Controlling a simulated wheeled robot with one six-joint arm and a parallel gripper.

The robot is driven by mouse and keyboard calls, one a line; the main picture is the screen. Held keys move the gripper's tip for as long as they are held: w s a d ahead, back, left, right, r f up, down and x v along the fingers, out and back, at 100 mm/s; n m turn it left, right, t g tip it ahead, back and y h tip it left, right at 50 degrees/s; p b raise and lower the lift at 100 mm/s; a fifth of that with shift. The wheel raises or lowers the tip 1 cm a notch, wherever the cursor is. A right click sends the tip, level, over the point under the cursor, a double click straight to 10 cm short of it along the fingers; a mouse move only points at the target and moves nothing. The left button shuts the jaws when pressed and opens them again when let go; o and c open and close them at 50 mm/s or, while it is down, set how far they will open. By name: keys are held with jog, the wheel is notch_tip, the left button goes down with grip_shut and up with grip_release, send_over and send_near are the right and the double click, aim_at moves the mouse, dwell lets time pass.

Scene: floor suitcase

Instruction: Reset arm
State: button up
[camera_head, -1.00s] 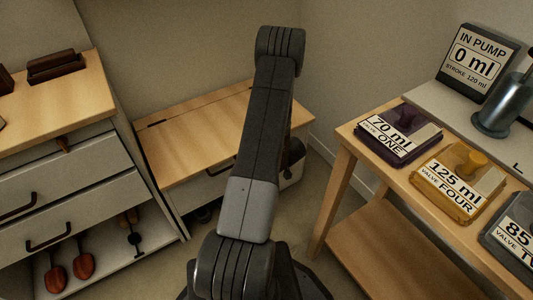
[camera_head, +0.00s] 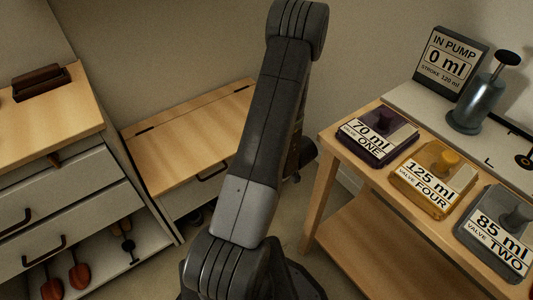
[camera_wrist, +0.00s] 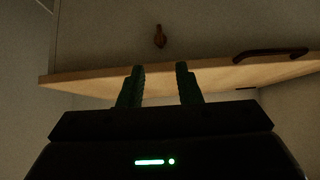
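My gripper (camera_wrist: 160,84) shows in the wrist view with its two dark green fingers apart and nothing between them. Beyond the fingers is a light wooden edge (camera_wrist: 90,82) with a dark curved handle (camera_wrist: 270,54) and a small brown knob (camera_wrist: 159,37) above it. In the head view my dark arm rises through the middle of the picture, and the gripper itself cannot be made out there.
A wooden-topped chest (camera_head: 185,135) stands behind my arm. A drawer cabinet (camera_head: 65,185) is at the left. At the right, a wooden table (camera_head: 335,150) bears a purple block (camera_head: 377,138), a yellow block (camera_head: 433,178), a grey block (camera_head: 497,228) and a metal pump (camera_head: 480,105).

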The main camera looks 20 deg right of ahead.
jog(key=b+x, duration=0.4)
jog(key=x, duration=0.9)
jog(key=shift+w+f, duration=0.25)
jog(key=shift+w, duration=0.05)
jog(key=shift+a, duration=0.1)
jog(key=p+v, duration=0.4)
jog(key=v, duration=1)
jog(key=w+a+f+n+t+h+b, duration=0.3)
jog(key=w+f+h+b, duration=0.3)
jog(key=w+f+b, duration=0.2)
jog(key=shift+w+a+f+n+h+b, duration=0.5)
jog(key=shift+a+f+b, duration=0.6)
jog(key=shift+b, duration=1.3)
jog(key=shift+s+d+f, duration=0.15)
jog(key=shift+f, duration=0.05)
